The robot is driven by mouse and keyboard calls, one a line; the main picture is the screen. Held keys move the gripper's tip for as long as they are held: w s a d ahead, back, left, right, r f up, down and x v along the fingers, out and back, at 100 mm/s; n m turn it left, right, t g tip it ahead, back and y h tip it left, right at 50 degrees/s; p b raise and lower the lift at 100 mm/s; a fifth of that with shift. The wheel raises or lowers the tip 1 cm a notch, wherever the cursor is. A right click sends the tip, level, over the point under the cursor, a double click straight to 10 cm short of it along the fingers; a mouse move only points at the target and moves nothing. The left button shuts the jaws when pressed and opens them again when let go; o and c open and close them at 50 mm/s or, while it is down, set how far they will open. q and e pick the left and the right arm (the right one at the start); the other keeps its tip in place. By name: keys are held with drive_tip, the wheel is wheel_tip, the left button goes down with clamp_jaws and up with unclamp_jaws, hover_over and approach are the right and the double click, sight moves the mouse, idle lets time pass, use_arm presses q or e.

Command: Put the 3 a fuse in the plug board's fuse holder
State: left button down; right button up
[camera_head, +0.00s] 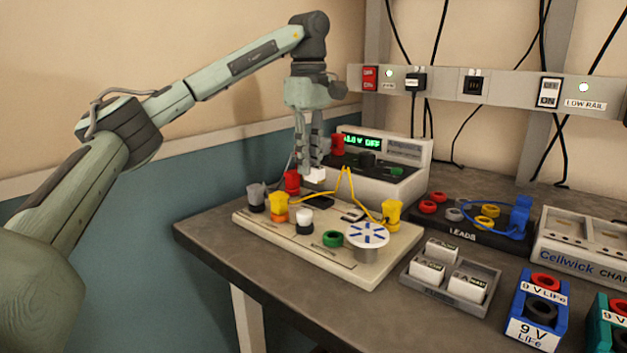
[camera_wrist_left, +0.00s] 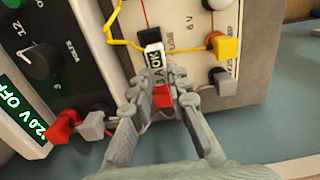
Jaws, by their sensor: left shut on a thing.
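My left gripper (camera_head: 311,168) points down over the back of the plug board (camera_head: 270,236). It is shut on the white 3 A fuse (camera_head: 316,175). In the left wrist view the fuse (camera_wrist_left: 157,70) shows a label reading "3 A" and "OK" between the fingertips (camera_wrist_left: 160,92). A small black fuse holder (camera_wrist_left: 152,36) lies just beyond the fuse, by a "FUSE" marking. In the head view a dark holder (camera_head: 319,202) sits on the board below the fuse, which appears held above it. The exact gap is hard to tell. My right gripper is not in view.
Red, yellow and grey plugs with yellow leads stand on the board around the gripper. The power supply (camera_head: 402,147) stands close behind. A grey tray (camera_head: 445,291) with white fuses, a leads rack (camera_head: 462,233) and battery blocks (camera_head: 538,312) are to the right.

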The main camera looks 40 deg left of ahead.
sight(313, 180)
use_arm(q)
drive_tip(key=shift+w+d+f, duration=0.25)
drive_tip(key=shift+w+f, duration=0.05)
drive_tip(key=shift+w, duration=0.05)
drive_tip(key=shift+f, duration=2.1)
drive_tip(key=c, duration=1.5)
unclamp_jaws()
drive_tip(key=shift+o, duration=0.2)
drive_tip(key=shift+r, duration=0.1)
wheel_tip(313, 180, up, 12)
drive_tip(key=shift+r, duration=0.1)
